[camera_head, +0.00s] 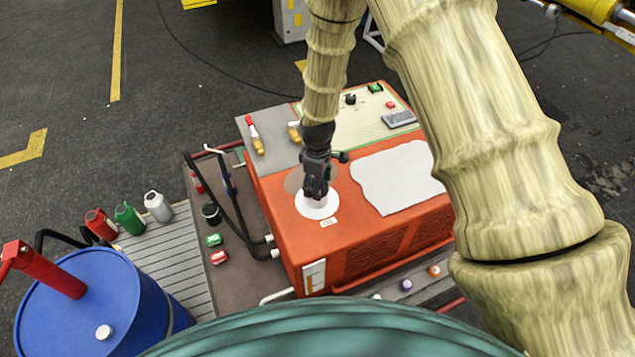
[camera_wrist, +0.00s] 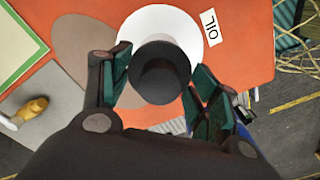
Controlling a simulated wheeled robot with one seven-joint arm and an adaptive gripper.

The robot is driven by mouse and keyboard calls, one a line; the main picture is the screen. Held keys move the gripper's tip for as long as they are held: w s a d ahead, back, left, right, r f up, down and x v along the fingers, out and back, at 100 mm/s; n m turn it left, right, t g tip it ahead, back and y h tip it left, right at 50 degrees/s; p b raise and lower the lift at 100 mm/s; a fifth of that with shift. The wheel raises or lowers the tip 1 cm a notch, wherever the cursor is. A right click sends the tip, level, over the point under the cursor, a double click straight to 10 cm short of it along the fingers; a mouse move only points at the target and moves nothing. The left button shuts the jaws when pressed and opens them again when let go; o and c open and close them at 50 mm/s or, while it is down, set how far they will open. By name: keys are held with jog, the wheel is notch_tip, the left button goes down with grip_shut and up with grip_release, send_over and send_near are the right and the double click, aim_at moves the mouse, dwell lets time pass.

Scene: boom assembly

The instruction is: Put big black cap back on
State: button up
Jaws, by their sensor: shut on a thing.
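My gripper (camera_head: 316,190) points down over the orange machine (camera_head: 345,240), above a white round disc (camera_head: 304,208) on its top. In the wrist view my gripper (camera_wrist: 160,88) has its green-padded fingers on either side of the big black cap (camera_wrist: 160,68) and is shut on it. The cap appears as a dark round top over the white disc (camera_wrist: 180,22), near the disc's middle. I cannot tell whether the cap's underside touches the filler opening, which is hidden. An "OIL" label (camera_wrist: 210,28) lies beside the disc.
A white sheet (camera_head: 398,178) lies right of the gripper. A dark can (camera_head: 210,213), small red and green items, bottles and a blue drum (camera_head: 95,300) stand left.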

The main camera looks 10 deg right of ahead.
jog(key=shift+f+b, duration=0.3)
jog(key=shift+f, duration=0.3)
dwell(0.3)
jog(key=o, duration=0.8)
jog(key=shift+r+p, duration=3.4)
jog(key=shift+r, duration=2.15)
